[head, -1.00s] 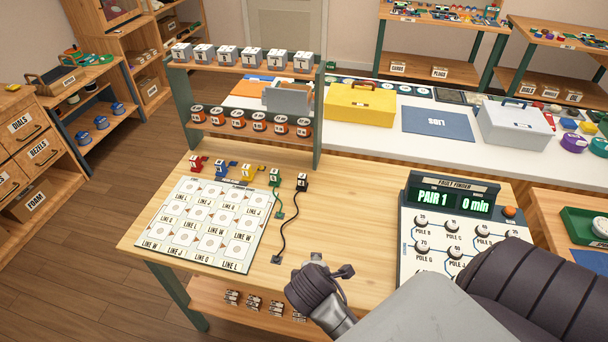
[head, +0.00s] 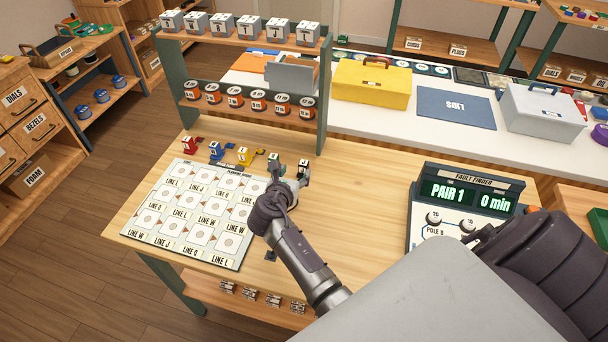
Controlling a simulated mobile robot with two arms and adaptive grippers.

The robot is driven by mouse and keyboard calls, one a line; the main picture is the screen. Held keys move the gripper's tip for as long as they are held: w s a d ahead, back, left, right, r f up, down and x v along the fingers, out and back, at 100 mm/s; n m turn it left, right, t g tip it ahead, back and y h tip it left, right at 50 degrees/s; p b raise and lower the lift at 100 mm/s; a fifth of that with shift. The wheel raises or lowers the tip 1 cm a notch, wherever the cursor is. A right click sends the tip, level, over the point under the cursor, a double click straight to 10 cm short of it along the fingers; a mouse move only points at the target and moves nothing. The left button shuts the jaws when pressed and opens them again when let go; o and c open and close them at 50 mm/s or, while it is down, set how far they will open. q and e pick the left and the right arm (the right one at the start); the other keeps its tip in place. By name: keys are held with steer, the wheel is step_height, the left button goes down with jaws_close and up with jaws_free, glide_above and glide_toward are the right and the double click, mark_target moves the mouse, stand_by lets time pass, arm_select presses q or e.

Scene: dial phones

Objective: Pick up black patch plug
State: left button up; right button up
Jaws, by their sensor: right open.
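The black patch plug (head: 304,168) stands upright near the back of the wooden table, to the right of the green plug (head: 279,167). My right gripper (head: 289,182) is open and empty, just in front of these two plugs. Its fingers cover their lower parts, and I cannot tell whether it touches the black plug. Most of the black plug's cord is hidden behind my gripper and arm. My left gripper is not in view.
Red (head: 190,146), blue (head: 215,151) and yellow (head: 244,157) plugs stand in a row to the left. The line card (head: 130,235) lies in front of them. A rack (head: 318,90) rises behind. The fault finder (head: 462,200) stands at right, with bare tabletop between.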

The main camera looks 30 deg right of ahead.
mark_target(302, 169)
steer(key=x, duration=0.1)
steer(key=b+x, duration=0.1)
steer(key=x, duration=0.1)
steer(key=shift+f, duration=0.35)
steer(key=shift+w+d, duration=0.25)
steer(key=shift+d+f+b, duration=0.1)
steer(key=shift+b, duration=0.35)
steer(key=w+d+f+b, duration=0.1)
steer(key=b, duration=0.1)
steer(key=w+d+f+b, duration=0.1)
steer(key=d+b, duration=0.1)
steer(key=b, duration=0.1)
steer(key=shift+f, duration=0.4)
steer(key=shift+w+d+b, duration=0.15)
steer(key=shift+b, duration=0.2)
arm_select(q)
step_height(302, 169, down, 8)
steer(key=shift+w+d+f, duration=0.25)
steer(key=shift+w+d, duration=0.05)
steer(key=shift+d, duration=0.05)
arm_select(e)
steer(key=shift+r, duration=0.15)
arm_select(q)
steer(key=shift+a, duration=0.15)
arm_select(e)
jaws_close()
